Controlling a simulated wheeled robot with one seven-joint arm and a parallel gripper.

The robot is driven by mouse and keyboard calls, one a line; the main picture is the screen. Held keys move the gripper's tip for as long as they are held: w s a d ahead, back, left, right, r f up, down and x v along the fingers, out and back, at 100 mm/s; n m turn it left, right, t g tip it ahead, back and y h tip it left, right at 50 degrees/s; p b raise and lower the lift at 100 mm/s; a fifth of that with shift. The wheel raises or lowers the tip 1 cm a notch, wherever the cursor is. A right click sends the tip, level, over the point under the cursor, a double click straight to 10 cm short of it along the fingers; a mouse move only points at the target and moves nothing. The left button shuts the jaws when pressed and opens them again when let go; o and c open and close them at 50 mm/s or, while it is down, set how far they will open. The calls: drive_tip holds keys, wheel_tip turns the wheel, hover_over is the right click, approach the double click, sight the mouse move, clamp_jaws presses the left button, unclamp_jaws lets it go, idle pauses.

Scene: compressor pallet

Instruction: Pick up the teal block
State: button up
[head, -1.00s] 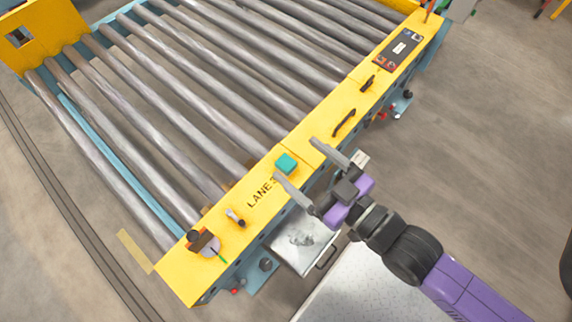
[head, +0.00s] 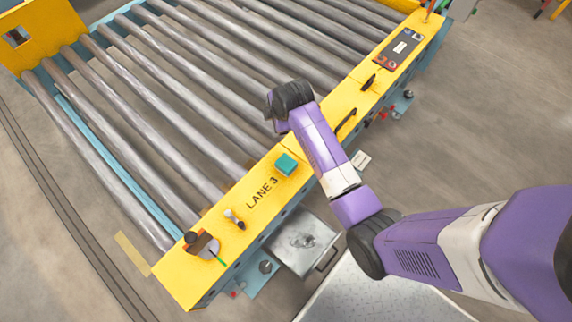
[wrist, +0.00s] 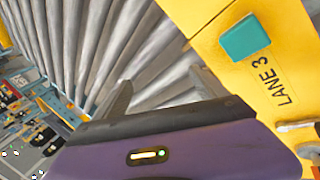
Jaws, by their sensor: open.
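The teal block (head: 286,164) sits on the yellow side rail of the roller conveyor, just beyond the "LANE 3" lettering. It also shows in the wrist view (wrist: 245,37), at the upper right, clear of both fingers. My gripper (wrist: 160,80) is open, with nothing between its two grey fingers. The rollers lie behind the fingers in that view, and the block is to their right. In the head view my arm reaches across the rail just right of the block, and its bent wrist hides the fingers.
The yellow rail (head: 262,200) carries a small knob (head: 235,219), a brown fixture with a dark knob (head: 203,244), black handles and a control panel (head: 398,49). Grey rollers (head: 170,110) fill the conveyor. A metal box (head: 303,241) hangs at the rail's near side.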

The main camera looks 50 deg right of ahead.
sight(288, 160)
drive_tip(key=s+a+f+n+g, duration=0.1)
drive_tip(key=s+n, duration=0.1)
drive_tip(key=s, duration=0.1)
drive_tip(key=s+a+f+n+g+y, duration=0.1)
drive_tip(key=s+f+n+g, duration=0.1)
drive_tip(key=s, duration=0.1)
drive_tip(key=s+a+f+n+g+y, duration=0.1)
drive_tip(key=s+f+n+g, duration=0.1)
drive_tip(key=s, duration=0.1)
drive_tip(key=shift+a+n, duration=0.3)
drive_tip(key=shift+a, duration=0.05)
drive_tip(key=shift+w+d+f+b, duration=0.1)
drive_tip(key=shift+f+b, duration=0.5)
drive_tip(key=shift+f, duration=3.2)
drive_tip(key=shift+c, duration=0.2)
drive_tip(key=c, duration=1.6)
drive_tip(key=shift+r, duration=0.15)
wheel_tip(288, 160, up, 20)
drive_tip(key=p, duration=0.3)
